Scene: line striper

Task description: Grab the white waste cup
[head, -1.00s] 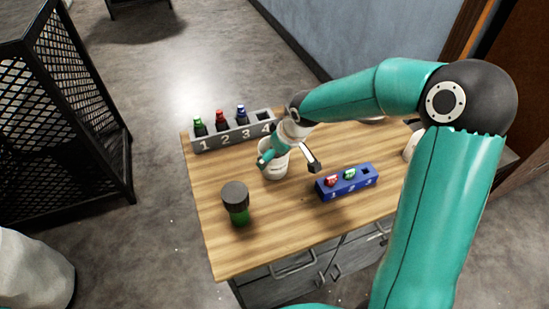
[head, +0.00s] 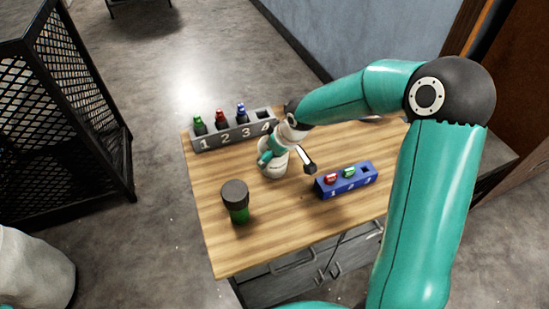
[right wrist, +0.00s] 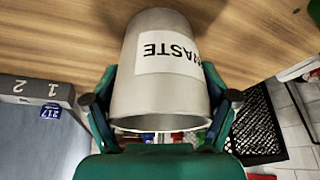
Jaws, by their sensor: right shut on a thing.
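The white waste cup (head: 271,171) stands upright on the wooden table, between the grey and blue racks. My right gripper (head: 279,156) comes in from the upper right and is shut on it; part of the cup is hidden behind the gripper. In the right wrist view the cup (right wrist: 158,90) fills the middle, with its WASTE label upside down and a finger of my right gripper (right wrist: 160,76) on each side. I cannot tell whether its base touches the table. My left gripper is not in view.
A grey numbered rack (head: 232,138) with green, red and blue-capped bottles stands behind the cup. A blue rack (head: 347,181) with red and green items is to the right. A dark-lidded green jar (head: 236,201) stands front left. A black mesh bin (head: 60,110) is off the table.

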